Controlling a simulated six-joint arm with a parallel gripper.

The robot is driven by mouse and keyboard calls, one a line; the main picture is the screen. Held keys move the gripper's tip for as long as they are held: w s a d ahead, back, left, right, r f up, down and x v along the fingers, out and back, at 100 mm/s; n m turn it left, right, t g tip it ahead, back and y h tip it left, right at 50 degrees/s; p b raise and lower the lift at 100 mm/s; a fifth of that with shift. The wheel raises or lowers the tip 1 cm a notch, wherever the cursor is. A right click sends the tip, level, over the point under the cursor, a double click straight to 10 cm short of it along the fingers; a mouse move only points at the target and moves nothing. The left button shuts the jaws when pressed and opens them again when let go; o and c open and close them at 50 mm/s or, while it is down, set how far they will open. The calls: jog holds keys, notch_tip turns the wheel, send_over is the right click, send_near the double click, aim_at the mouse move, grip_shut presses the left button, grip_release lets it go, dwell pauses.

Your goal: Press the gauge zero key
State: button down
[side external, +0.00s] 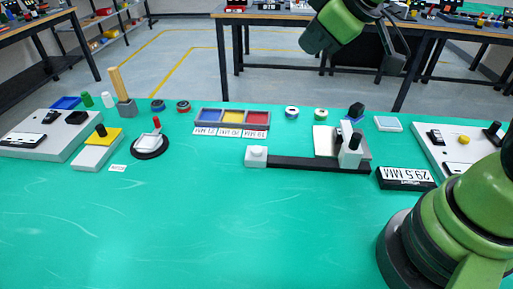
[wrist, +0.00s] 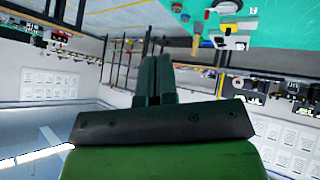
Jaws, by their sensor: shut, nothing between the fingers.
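The gauge is a black rail (side external: 305,163) lying on the green table. No key is clearly labelled as the zero key. My gripper (wrist: 153,80) is shut and empty in the wrist view, with its fingers together. In the side view my arm is raised high above the table's far right, apart from the gauge.
A white panel (side external: 430,150) with a yellow button (side external: 463,140) and black switches is at the right. A three-part colour tray (side external: 232,110) stands behind the gauge. Another panel (side external: 30,150) and a wooden post (side external: 118,85) are at the left. The front table area is clear.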

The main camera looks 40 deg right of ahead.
jog(key=w+a+f+n+y, duration=0.1)
jog(key=w+a+f+n, duration=0.1)
jog(key=w+f+n, duration=0.25)
jog(key=n+y, duration=0.3)
jog(key=n, duration=0.2)
send_over(256, 150)
notch_tip(256, 150, down, 8)
jog(key=shift+s, duration=0.1)
jog(key=shift+f, duration=4.3)
jog(key=shift+f, duration=0.1)
jog(key=shift+f, duration=0.3)
